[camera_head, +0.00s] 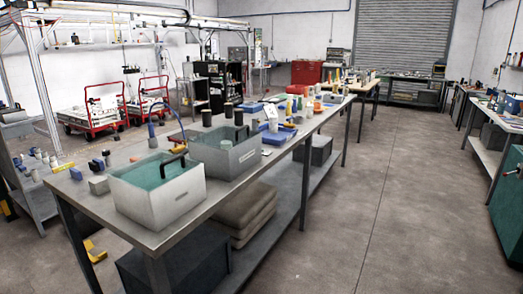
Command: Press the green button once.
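I cannot make out a green button anywhere in the head view; if it is in this picture, it is too small or hidden to tell. Neither of my grippers shows in this view. A metal gantry frame (42,85) stands at the left, with upright posts and long beams overhead.
A long metal workbench (160,236) runs from the near left into the room. It bears two grey tanks (165,203) (222,160) of teal liquid and many small items. Red carts (90,113) stand behind. A dark green cabinet (508,205) is at the right. The floor (390,220) between is clear.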

